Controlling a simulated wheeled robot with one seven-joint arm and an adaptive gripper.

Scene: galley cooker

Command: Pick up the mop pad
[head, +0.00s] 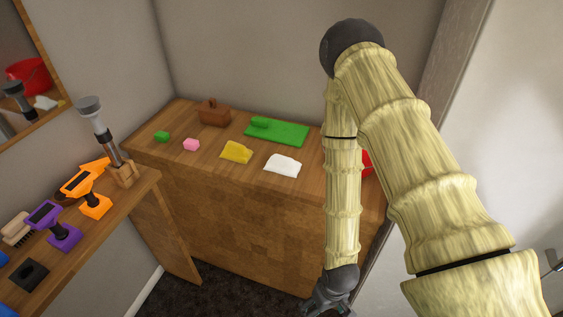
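A white folded pad (283,166) lies flat near the front edge of the wooden counter (210,178). A yellow folded cloth (236,152) lies to its left. A flat green piece with a raised block on it (278,132) lies behind them. I cannot tell for certain which of these is the mop pad; none carries a label. My gripper (334,308) hangs low in front of the counter, to the right of the white pad and apart from it. The bottom edge of the picture cuts it off, so its fingers are not clear.
A red object (367,163) is partly hidden behind my arm. The left shelf (128,186) holds scanners, a brush and an upright tool (104,130).

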